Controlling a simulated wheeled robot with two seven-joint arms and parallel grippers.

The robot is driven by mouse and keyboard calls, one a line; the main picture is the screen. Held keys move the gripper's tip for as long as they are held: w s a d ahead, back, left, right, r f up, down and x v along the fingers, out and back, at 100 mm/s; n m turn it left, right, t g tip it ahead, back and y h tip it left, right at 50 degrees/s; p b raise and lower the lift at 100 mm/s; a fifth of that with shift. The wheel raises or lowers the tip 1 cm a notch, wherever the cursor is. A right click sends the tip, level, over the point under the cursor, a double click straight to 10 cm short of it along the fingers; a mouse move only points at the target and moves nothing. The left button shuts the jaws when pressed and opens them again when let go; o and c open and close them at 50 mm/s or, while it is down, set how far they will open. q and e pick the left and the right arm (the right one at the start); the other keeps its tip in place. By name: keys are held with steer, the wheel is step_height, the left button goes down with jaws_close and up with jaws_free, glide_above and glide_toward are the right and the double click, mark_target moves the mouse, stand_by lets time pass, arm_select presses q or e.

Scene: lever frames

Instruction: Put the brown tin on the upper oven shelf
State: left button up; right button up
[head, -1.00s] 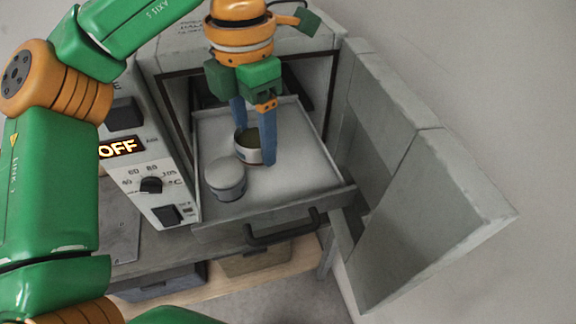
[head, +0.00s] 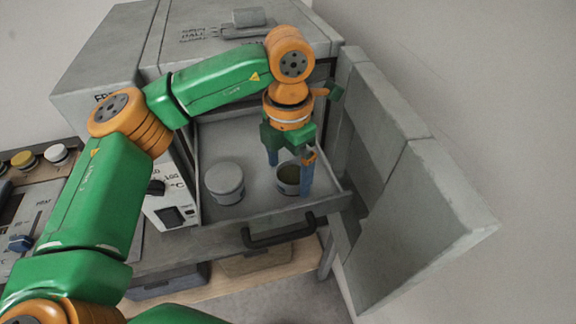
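A pale round tin with a dark olive-brown top (head: 289,180) is between the fingers of my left gripper (head: 290,172) in the head view. The fingers stand on opposite sides of it and look shut on it. The tin is over the front right part of the pulled-out grey oven shelf (head: 250,203). I cannot tell whether its base touches the shelf. A pale tin with a white-grey top (head: 224,180) stands on the shelf to the left. My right gripper is not in view.
The oven door (head: 420,220) stands open at the right. A black handle (head: 280,233) runs along the shelf front. A control panel (head: 170,205) is left of the shelf. Several small lidded items, one white (head: 56,153), are at the far left.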

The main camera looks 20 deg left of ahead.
mark_target(288, 173)
arm_select(q)
steer(key=shift+r, duration=0.25)
step_height(288, 173, up, 5)
steer(key=shift+r+b, duration=0.1)
steer(key=shift+b, duration=0.4)
step_height(288, 173, up, 7)
steer(key=p, duration=0.2)
steer(key=shift+f, duration=0.2)
